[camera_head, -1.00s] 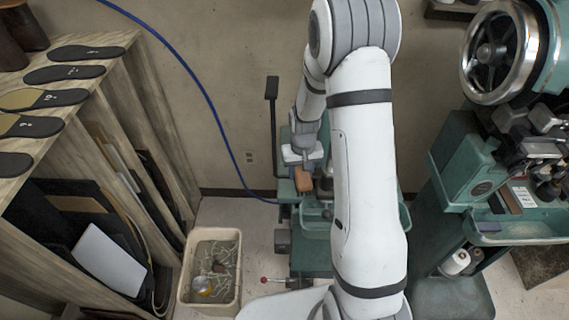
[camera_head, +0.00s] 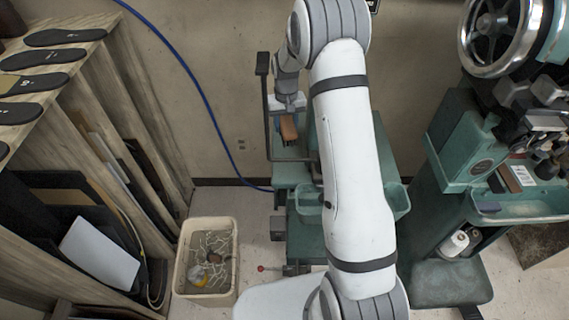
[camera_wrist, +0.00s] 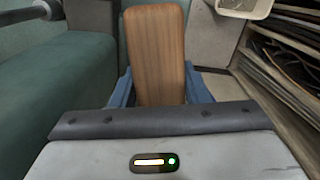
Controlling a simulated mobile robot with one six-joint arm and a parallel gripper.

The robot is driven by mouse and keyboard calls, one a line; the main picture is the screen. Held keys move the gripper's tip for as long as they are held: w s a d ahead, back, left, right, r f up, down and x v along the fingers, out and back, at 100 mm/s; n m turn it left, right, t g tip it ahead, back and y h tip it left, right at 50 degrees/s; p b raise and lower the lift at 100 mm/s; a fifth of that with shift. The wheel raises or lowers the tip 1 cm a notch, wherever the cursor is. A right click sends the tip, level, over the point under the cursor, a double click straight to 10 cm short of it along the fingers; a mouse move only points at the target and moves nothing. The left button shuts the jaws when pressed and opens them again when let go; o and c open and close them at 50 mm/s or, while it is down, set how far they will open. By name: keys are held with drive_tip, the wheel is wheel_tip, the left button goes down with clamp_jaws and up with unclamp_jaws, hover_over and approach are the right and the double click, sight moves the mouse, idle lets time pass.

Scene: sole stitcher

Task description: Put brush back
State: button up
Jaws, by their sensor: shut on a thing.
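The brush shows as a brown wooden block (camera_head: 288,128) in the head view, over the far left part of the green machine in the middle. In the wrist view its flat wood-grain face (camera_wrist: 154,55) points up the picture, between two blue fingers. My gripper (camera_wrist: 158,88) is shut on the brush. In the head view my gripper (camera_head: 287,109) is small and partly hidden, just behind the brush. I cannot tell whether the brush touches the machine.
The green machine's tray (camera_head: 308,205) is partly behind my arm. A dark upright lever (camera_head: 264,100) stands close left of the brush. A bin of scraps (camera_head: 179,264) is on the floor, beside a wooden rack (camera_head: 125,95). Another green machine (camera_head: 462,150) stands right.

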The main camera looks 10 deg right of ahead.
drive_tip(key=w+f+b, duration=0.1)
drive_tip(key=w+b, duration=0.4)
drive_tip(key=w, duration=0.8)
drive_tip(key=m+g+p, duration=0.1)
drive_tip(key=m+p, duration=0.1)
hover_over(286, 164)
drive_tip(key=f, duration=0.6)
drive_tip(key=w+f, duration=0.1)
drive_tip(key=f, duration=0.3)
drive_tip(key=shift+s+f+p, duration=0.15)
drive_tip(key=shift+f+p, duration=0.15)
drive_tip(key=shift+f, duration=0.2)
drive_tip(key=shift+f+p, duration=0.35)
drive_tip(key=shift+f, duration=0.95)
drive_tip(key=shift+f, duration=0.1)
drive_tip(key=o, duration=1.3)
drive_tip(key=shift+c, duration=0.2)
